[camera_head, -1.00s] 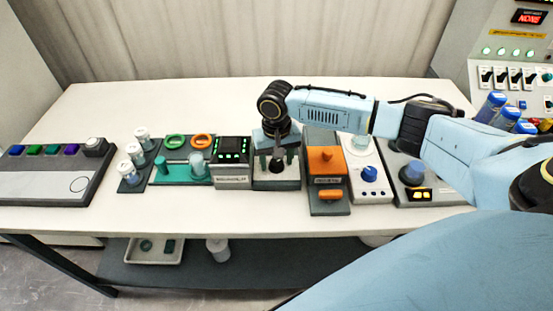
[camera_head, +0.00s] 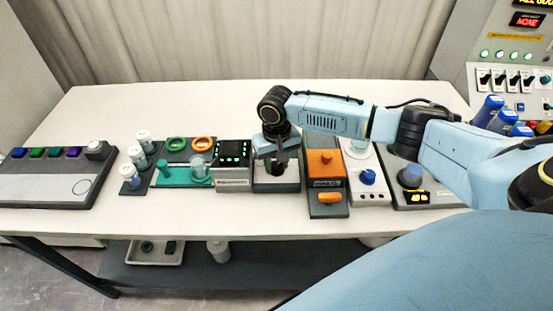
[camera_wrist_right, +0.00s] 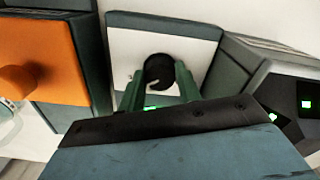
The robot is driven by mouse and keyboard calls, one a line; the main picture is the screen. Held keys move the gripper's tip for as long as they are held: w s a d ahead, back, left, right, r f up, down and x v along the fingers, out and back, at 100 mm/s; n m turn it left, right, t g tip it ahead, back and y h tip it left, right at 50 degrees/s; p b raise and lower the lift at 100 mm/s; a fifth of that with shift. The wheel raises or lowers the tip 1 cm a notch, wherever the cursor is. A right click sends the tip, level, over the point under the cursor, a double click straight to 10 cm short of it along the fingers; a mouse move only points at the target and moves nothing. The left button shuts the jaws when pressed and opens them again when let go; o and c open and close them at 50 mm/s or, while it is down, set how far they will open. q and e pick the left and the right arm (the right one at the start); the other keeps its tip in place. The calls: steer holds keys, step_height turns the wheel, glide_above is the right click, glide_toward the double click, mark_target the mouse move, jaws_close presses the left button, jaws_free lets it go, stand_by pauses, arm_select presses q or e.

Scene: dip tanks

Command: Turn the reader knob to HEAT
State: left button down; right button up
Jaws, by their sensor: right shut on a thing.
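The reader (camera_head: 277,187) is a dark box with a pale top, in the middle of the row on the table. Its round black knob (camera_wrist_right: 159,70) shows in the right wrist view, with a small light hooked mark on it. My right gripper (camera_head: 281,164) points down over the reader and is shut on the knob. In the right wrist view, the two green fingers (camera_wrist_right: 159,88) stand on either side of the knob. In the head view the gripper mostly hides the knob. I cannot read any position label. My left gripper is not in view.
A black box with green lights (camera_head: 233,152) stands close on the left of the reader. An orange-topped unit (camera_head: 326,178) stands close on the right, then a white unit with a blue knob (camera_head: 368,177). The table's back strip (camera_head: 180,105) is clear.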

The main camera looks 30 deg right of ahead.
steer(key=n+p, duration=0.2)
steer(key=shift+r+p, duration=0.2)
steer(key=shift+p, duration=0.2)
steer(key=n+p, duration=0.2)
steer(key=n, duration=0.1)
steer(key=n+p, duration=0.1)
steer(key=n, duration=0.1)
steer(key=shift+f+n, duration=0.1)
steer(key=shift+n, duration=0.2)
steer(key=shift+n+p, duration=0.65)
steer(key=shift+n, duration=0.85)
steer(key=o, duration=1)
steer(key=shift+f, duration=0.1)
